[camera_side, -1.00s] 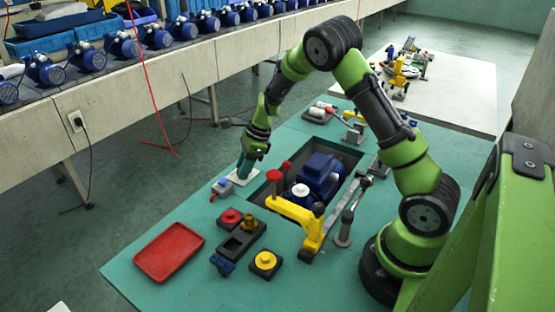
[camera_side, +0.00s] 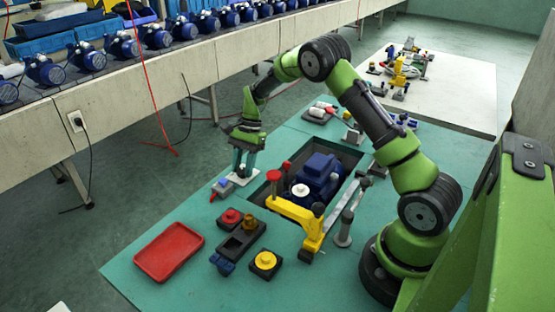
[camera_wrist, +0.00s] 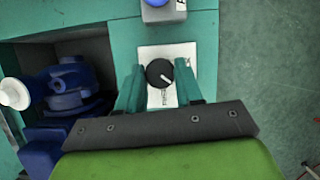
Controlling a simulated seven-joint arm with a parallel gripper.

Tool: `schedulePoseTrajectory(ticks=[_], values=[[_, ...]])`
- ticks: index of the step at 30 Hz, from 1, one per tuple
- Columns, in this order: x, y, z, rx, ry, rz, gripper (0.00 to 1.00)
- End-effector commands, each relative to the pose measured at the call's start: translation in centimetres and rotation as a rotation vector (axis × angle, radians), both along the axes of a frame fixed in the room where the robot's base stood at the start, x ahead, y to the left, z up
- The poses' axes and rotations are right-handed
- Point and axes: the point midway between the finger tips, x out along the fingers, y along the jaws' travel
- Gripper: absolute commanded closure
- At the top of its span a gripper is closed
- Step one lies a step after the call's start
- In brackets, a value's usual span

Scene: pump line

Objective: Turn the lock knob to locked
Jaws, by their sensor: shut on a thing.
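The lock knob (camera_wrist: 160,73) is a round black dial with a white pointer line, on a white plate (camera_wrist: 153,52) in the wrist view. The pointer slants to the lower right. Print on the plate is too small to read. My gripper (camera_wrist: 160,87) has its two green fingers on either side of the knob, shut on it. In the side view my gripper (camera_side: 243,174) points down over the white plate (camera_side: 229,182) at the far edge of the green table, and the fingers hide the knob.
A grey box with a blue button (camera_wrist: 160,8) sits beside the plate. A recess holding a blue pump (camera_side: 318,175) is close to my gripper. A yellow clamp (camera_side: 300,215), a red tray (camera_side: 168,251) and a red button (camera_side: 230,217) stand nearer the front.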

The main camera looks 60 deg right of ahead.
Motion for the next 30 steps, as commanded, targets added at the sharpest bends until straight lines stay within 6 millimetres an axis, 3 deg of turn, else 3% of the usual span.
schedulePoseTrajectory(ticks=[15, 30], values=[[0.29, 0.03, 0.02, -0.001, 0.0, 0.467, 0.95], [0.38, 0.11, 0.06, -0.001, 0.0, 0.695, 0.95]])
